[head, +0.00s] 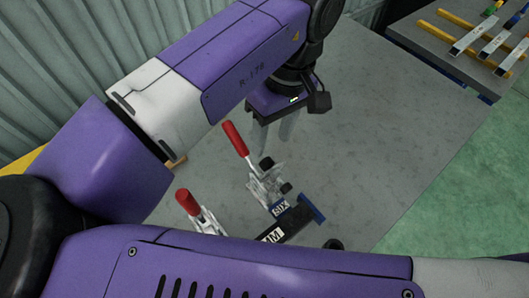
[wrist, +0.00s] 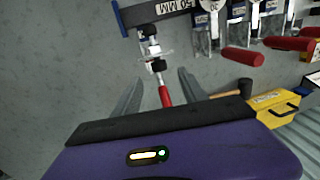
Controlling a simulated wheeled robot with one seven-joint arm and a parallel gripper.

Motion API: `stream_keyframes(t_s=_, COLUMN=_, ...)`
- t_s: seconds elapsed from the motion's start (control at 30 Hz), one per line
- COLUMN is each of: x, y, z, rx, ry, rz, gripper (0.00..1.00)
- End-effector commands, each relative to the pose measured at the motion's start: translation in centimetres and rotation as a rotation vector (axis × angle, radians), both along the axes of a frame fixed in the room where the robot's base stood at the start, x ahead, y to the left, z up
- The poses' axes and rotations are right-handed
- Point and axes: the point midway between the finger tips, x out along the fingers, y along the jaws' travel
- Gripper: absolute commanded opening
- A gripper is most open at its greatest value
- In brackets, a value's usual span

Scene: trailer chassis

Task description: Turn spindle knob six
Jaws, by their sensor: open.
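The toggle clamp (head: 268,182) by the label SIX (head: 281,208) has a red handle (head: 235,138) and small black knobs (head: 266,163). I cannot tell which black knob is the spindle knob. My gripper (head: 272,143) points down just beyond this clamp, its fingers apart and empty. In the wrist view the clamp (wrist: 153,50) stands ahead of my gripper (wrist: 162,78). Its red handle (wrist: 165,97) appears between the two fingers, with no visible contact. Black knobs (wrist: 158,66) show above the handle, partly overlapped by clamp metal.
A dark bar (wrist: 170,10) marked 50 MM runs beside the clamp. Other red-handled clamps (wrist: 243,57) stand close to the right, one also in the head view (head: 190,203). A hammer (wrist: 243,86) and yellow toolbox (wrist: 275,103) lie nearby. The grey tabletop (head: 370,130) is clear at right.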

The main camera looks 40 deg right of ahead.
Motion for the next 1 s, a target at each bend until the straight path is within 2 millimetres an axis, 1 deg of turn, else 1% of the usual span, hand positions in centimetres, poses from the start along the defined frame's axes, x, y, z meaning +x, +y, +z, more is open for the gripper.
stream_keyframes(t_s=0.17, x=0.0, y=0.3, z=-2.0, rx=-0.002, ry=0.001, rz=0.005, gripper=0.51)
stream_keyframes(t_s=0.4, x=0.0, y=0.8, z=-5.6, rx=-0.004, ry=-0.001, rz=0.004, gripper=0.51)
stream_keyframes(t_s=0.5, x=0.1, y=1.0, z=-6.6, rx=-0.005, ry=-0.002, rz=0.004, gripper=0.51)
stream_keyframes(t_s=0.67, x=0.1, y=1.1, z=-7.4, rx=-0.004, ry=-0.001, rz=0.003, gripper=0.51)
stream_keyframes(t_s=0.9, x=0.1, y=1.1, z=-7.5, rx=-0.005, ry=-0.002, rz=0.003, gripper=0.51)
stream_keyframes(t_s=0.93, x=0.1, y=1.1, z=-7.5, rx=-0.005, ry=-0.002, rz=0.003, gripper=0.47)
stream_keyframes(t_s=1.0, x=0.1, y=1.1, z=-7.5, rx=-0.005, ry=-0.002, rz=0.003, gripper=0.33)
